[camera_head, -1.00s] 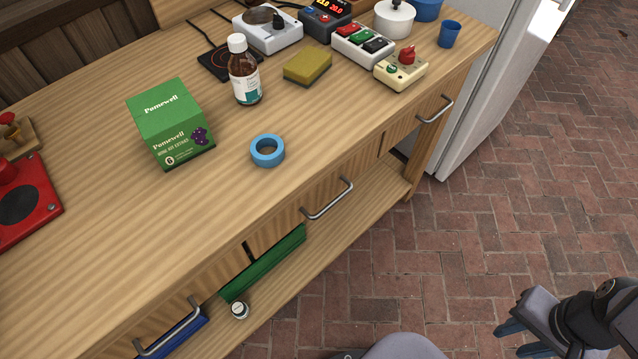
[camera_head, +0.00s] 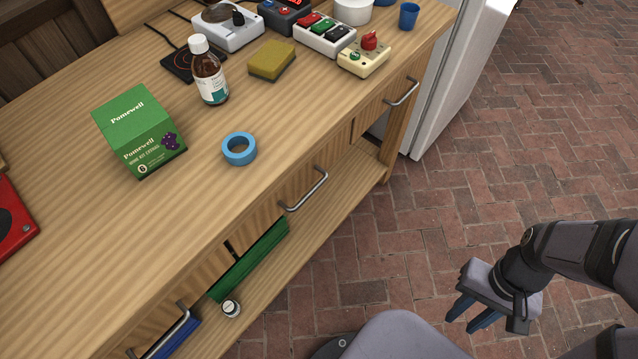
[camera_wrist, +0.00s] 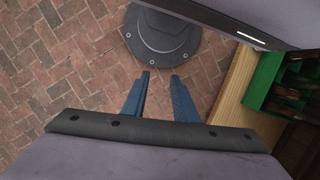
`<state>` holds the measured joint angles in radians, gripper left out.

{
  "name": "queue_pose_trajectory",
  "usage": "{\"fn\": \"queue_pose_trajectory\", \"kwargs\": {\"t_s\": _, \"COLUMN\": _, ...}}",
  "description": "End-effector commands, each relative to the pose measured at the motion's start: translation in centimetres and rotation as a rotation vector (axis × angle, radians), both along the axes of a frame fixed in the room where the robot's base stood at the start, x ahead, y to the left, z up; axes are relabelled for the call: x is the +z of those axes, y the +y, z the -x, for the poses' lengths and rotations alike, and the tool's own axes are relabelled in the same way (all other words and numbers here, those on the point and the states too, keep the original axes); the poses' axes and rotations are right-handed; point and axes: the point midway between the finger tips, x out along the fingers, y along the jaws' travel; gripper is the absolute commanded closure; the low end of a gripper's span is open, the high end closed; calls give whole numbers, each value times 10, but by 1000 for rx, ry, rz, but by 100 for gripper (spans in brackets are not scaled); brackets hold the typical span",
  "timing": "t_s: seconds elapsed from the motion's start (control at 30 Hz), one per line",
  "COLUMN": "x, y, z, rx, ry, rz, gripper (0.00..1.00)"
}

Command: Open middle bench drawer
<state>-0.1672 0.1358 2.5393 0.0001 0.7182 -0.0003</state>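The middle bench drawer (camera_head: 289,218) is closed, its front flush with the bench front. Its silver bar handle (camera_head: 305,190) sticks out from the drawer front, with nothing touching it. My gripper (camera_head: 461,322) is over the brick floor at the lower right, well apart from the handle. Its blue fingers are spread with a gap between them; the wrist view shows the open fingers (camera_wrist: 159,76) empty above the bricks.
The right drawer handle (camera_head: 401,92) and left drawer handle (camera_head: 165,332) also jut from the bench. A green crate (camera_head: 250,262) and small white-capped jar (camera_head: 231,308) are on the lower shelf. Blue tape (camera_head: 239,149) and a green box (camera_head: 138,130) stand on top. Brick floor before the bench is free.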

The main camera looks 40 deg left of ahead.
Motion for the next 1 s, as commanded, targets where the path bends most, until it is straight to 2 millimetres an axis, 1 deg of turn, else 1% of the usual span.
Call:
{"fn": "queue_pose_trajectory", "kwargs": {"t_s": 0.03, "x": -7, "y": 5, "z": 4, "rx": 30, "ry": 47, "rz": 9, "gripper": 74}}
{"fn": "queue_pose_trajectory", "kwargs": {"t_s": 0.17, "x": -28, "y": 26, "z": 2, "rx": 47, "ry": 131, "rz": 8, "gripper": 74}}
{"fn": "queue_pose_trajectory", "kwargs": {"t_s": 0.27, "x": -45, "y": 50, "z": 1, "rx": 17, "ry": 199, "rz": -4, "gripper": 74}}
{"fn": "queue_pose_trajectory", "kwargs": {"t_s": 0.37, "x": -60, "y": 78, "z": 3, "rx": -35, "ry": 283, "rz": -28, "gripper": 74}}
{"fn": "queue_pose_trajectory", "kwargs": {"t_s": 0.4, "x": -64, "y": 91, "z": 4, "rx": -55, "ry": 319, "rz": -45, "gripper": 74}}
{"fn": "queue_pose_trajectory", "kwargs": {"t_s": 0.47, "x": -70, "y": 112, "z": 5, "rx": -81, "ry": 375, "rz": -80, "gripper": 74}}
{"fn": "queue_pose_trajectory", "kwargs": {"t_s": 0.53, "x": -73, "y": 140, "z": 4, "rx": -107, "ry": 441, "rz": -142, "gripper": 74}}
{"fn": "queue_pose_trajectory", "kwargs": {"t_s": 0.6, "x": -71, "y": 170, "z": 0, "rx": -130, "ry": 499, "rz": -230, "gripper": 74}}
{"fn": "queue_pose_trajectory", "kwargs": {"t_s": 0.67, "x": -65, "y": 195, "z": -8, "rx": -140, "ry": 537, "rz": -321, "gripper": 74}}
{"fn": "queue_pose_trajectory", "kwargs": {"t_s": 0.7, "x": -58, "y": 212, "z": -14, "rx": -143, "ry": 557, "rz": -389, "gripper": 74}}
{"fn": "queue_pose_trajectory", "kwargs": {"t_s": 0.77, "x": -42, "y": 238, "z": -27, "rx": -135, "ry": 573, "rz": -506, "gripper": 74}}
{"fn": "queue_pose_trajectory", "kwargs": {"t_s": 0.8, "x": -26, "y": 256, "z": -37, "rx": -119, "ry": 575, "rz": -593, "gripper": 74}}
{"fn": "queue_pose_trajectory", "kwargs": {"t_s": 0.87, "x": 0, "y": 280, "z": -50, "rx": -84, "ry": 578, "rz": -733, "gripper": 74}}
{"fn": "queue_pose_trajectory", "kwargs": {"t_s": 0.9, "x": 19, "y": 294, "z": -57, "rx": -55, "ry": 580, "rz": -830, "gripper": 74}}
{"fn": "queue_pose_trajectory", "kwargs": {"t_s": 0.97, "x": 46, "y": 309, "z": -63, "rx": -6, "ry": 583, "rz": -973, "gripper": 74}}
{"fn": "queue_pose_trajectory", "kwargs": {"t_s": 1.0, "x": 60, "y": 315, "z": -63, "rx": 26, "ry": 589, "rz": -1053, "gripper": 74}}
